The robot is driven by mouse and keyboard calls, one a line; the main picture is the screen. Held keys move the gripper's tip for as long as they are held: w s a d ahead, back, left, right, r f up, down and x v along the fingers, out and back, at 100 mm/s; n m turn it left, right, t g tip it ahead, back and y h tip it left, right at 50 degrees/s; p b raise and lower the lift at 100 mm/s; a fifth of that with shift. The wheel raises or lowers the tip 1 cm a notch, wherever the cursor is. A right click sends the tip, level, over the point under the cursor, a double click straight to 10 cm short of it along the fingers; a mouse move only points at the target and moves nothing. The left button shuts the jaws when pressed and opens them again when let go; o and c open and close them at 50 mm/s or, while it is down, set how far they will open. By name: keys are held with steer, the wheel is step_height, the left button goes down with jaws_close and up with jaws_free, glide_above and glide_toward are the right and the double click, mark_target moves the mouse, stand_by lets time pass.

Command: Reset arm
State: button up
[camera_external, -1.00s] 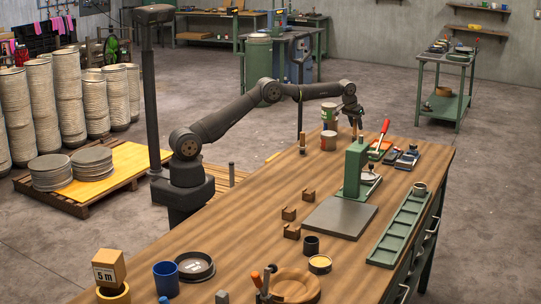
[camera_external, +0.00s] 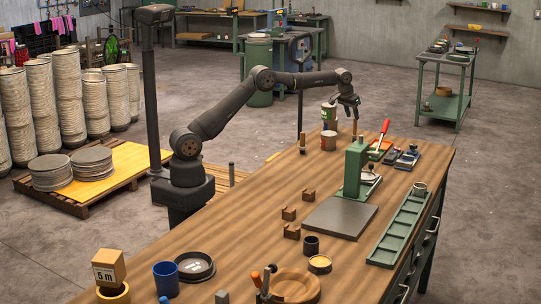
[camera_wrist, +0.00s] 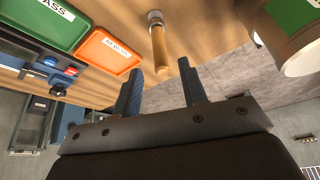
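My arm (camera_external: 225,108) rises from its base behind the workbench and bends out over the far end of the bench. My gripper (camera_external: 350,115) points down there.
Green and orange labelled trays (camera_wrist: 108,52) lie left in the wrist view.

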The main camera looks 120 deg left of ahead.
mark_target(355, 135)
steer(key=x, duration=0.8)
steer(key=shift+a, duration=0.1)
steer(key=shift+w+a+r, duration=0.1)
step_height(355, 135, up, 3)
steer(key=shift+r, duration=0.2)
steer(key=shift+w+d+r, duration=0.2)
steer(key=shift+d+r, duration=0.15)
steer(key=shift+d, duration=0.1)
steer(key=shift+w+d+r, duration=0.15)
steer(key=shift+d+r, duration=0.2)
steer(key=shift+d, duration=0.1)
